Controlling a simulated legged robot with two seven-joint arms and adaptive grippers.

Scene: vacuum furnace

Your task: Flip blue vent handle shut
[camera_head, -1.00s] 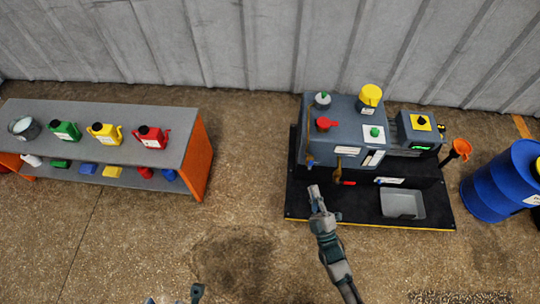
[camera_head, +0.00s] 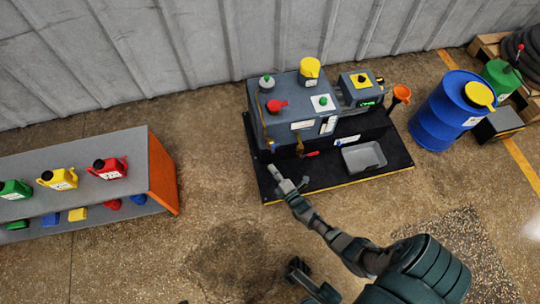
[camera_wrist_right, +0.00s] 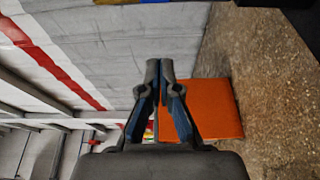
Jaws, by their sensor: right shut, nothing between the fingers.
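The grey furnace unit (camera_head: 285,122) stands on a black base plate (camera_head: 392,168). A small blue part (camera_head: 271,146), perhaps the vent handle, is low on its left front corner; its position is too small to read. My right gripper (camera_head: 275,170) is just in front of and below that corner, over the plate's left edge, apart from the blue part. It is shut and empty; its closed fingertips (camera_wrist_right: 160,68) show in the right wrist view. A dark part at the bottom, probably my left gripper (camera_head: 298,268), has unclear jaws.
A red handle (camera_head: 277,105) and a yellow cap (camera_head: 310,68) sit on the unit. A grey tray (camera_head: 363,156) lies on the plate. A blue drum (camera_head: 440,115) stands right, a shelf (camera_head: 160,170) with jerrycans left. Floor between shelf and unit is clear.

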